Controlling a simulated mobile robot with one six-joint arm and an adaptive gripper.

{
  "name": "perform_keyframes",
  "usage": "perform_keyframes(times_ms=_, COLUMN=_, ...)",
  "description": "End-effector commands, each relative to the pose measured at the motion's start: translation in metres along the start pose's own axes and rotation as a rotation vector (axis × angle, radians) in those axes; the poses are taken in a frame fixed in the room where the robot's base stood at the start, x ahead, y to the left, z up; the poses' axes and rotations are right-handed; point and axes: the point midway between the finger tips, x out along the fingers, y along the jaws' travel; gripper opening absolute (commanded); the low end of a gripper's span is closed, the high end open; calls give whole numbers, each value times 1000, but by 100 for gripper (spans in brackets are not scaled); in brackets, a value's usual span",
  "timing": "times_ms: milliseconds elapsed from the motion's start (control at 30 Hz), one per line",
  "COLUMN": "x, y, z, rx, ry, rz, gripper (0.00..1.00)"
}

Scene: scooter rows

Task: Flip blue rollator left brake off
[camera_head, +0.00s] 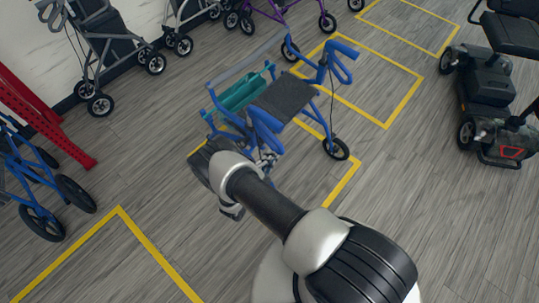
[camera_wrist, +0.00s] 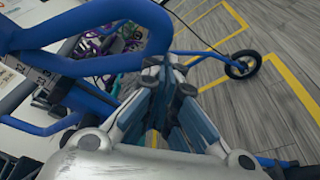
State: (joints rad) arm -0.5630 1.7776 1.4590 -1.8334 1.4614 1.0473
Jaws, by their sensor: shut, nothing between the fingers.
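The blue rollator (camera_head: 285,95) stands in the middle of the head view, with a dark seat and a teal bag. One of its looped blue handles (camera_head: 265,130) is beside my gripper (camera_head: 266,160), and the other handle (camera_head: 342,62) is farther right. In the wrist view the near handle is a large blue loop (camera_wrist: 135,18) just above and left of my gripper (camera_wrist: 168,75). The fingers are shut and empty, close to the loop; I cannot tell whether they touch it. The brake lever is not clearly seen. My arm hides part of the rollator's near side.
Another blue walker (camera_head: 40,175) stands at the left beside a red post (camera_head: 45,115). Grey rollators (camera_head: 105,45) line the wall, with a purple one (camera_head: 270,10) at the back. A dark scooter (camera_head: 490,85) stands right. Bare floor (camera_head: 430,220) with yellow lines is clear.

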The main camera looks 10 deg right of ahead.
Motion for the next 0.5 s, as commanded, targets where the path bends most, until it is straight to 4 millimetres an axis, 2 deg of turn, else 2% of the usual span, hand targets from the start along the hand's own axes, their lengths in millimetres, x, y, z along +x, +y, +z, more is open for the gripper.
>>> perform_keyframes(times_ms=100, x=-6, y=10, z=29, rx=-134, ry=-2, rz=-31, gripper=0)
perform_keyframes(times_ms=233, x=-12, y=16, z=54, rx=-283, ry=-3, rz=-66, gripper=0)
perform_keyframes(times_ms=333, x=-15, y=19, z=65, rx=-360, ry=-3, rz=-84, gripper=0)
perform_keyframes(times_ms=500, x=-16, y=18, z=68, rx=-399, ry=-2, rz=-93, gripper=0)
